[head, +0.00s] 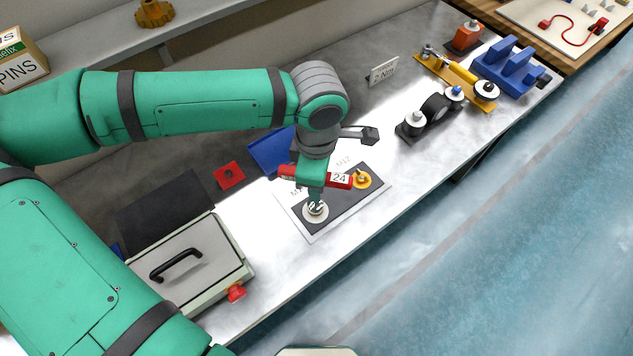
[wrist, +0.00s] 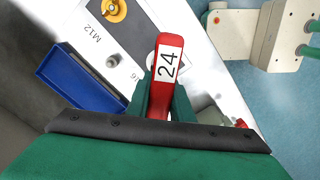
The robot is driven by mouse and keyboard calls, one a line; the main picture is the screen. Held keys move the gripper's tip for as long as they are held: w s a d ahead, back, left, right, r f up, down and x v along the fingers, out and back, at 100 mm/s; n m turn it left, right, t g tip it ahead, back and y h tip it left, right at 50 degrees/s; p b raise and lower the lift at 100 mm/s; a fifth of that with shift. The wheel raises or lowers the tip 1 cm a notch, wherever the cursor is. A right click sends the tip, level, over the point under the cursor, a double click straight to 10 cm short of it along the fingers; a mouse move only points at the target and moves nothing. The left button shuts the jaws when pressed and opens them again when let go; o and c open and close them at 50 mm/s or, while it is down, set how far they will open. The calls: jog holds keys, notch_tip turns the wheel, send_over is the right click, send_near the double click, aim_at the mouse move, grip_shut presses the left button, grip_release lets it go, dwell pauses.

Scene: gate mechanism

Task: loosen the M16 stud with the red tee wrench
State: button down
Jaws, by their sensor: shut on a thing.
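The red tee wrench (head: 289,171) has a red bar with a white "24" label, which also shows large in the wrist view (wrist: 167,62). My gripper (head: 316,203) is shut on the wrench; its green fingers flank the red bar in the wrist view (wrist: 160,102). The wrench is over the pale round M16 stud seat (head: 307,217) on the grey panel (head: 343,205). The wrench's lower end and the stud itself are hidden, so I cannot tell whether they are engaged.
A blue tray (head: 268,151) lies behind the panel, and a red square piece (head: 229,176) is left of it. A lidded case (head: 190,262) with a black handle stands at front left. Dark rollers (head: 434,108) and a blue block (head: 507,66) stand farther right. The bench's front edge is close to the panel.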

jog(key=shift+r, duration=0.6)
jog(key=shift+r, duration=2.5)
